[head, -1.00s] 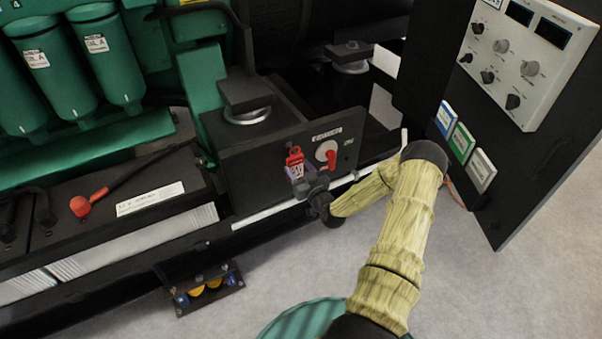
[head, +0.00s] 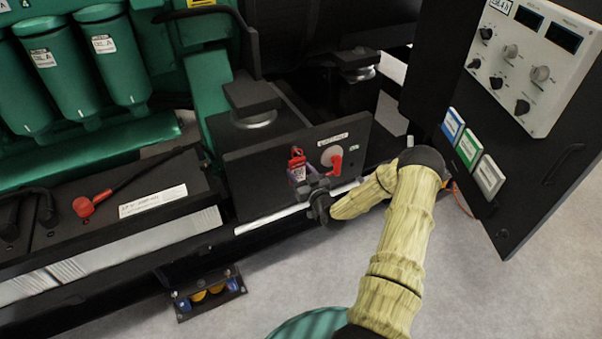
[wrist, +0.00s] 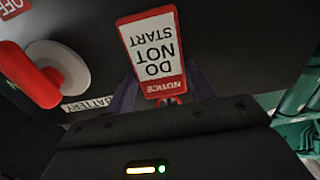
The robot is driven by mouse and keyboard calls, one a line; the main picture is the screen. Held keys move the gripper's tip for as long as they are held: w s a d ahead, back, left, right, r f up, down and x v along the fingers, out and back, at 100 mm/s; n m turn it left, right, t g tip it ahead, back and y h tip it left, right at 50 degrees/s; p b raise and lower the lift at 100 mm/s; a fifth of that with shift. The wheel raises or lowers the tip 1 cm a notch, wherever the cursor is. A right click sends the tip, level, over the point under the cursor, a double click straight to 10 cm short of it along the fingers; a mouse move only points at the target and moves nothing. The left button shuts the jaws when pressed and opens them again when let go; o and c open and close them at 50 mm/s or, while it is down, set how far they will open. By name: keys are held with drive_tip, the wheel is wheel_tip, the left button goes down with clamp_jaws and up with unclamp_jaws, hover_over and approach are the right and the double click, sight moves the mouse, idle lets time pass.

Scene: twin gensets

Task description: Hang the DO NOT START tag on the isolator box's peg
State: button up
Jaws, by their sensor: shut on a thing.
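The DO NOT START tag (wrist: 155,55) is red and white; its text is upside down in the wrist view. The isolator box (head: 260,172) has a dark front with a red rotary handle (head: 336,161) to the right of the tag. A small round part (wrist: 172,100) shows by the NOTICE end; I cannot tell whether it is the peg or an eyelet.
A battery tray with a red terminal cap (head: 83,206) is at left. Green filter canisters (head: 68,75) stand behind. A black control panel (head: 520,160) stands at right. A pale rail (head: 262,222) runs below the box. The grey floor (head: 270,280) is open in front.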

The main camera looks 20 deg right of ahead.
drive_tip(key=o, duration=1)
drive_tip(key=shift+o, duration=0.2)
drive_tip(key=shift+s, duration=0.15)
drive_tip(key=s, duration=1.7)
drive_tip(key=shift+d, duration=0.3)
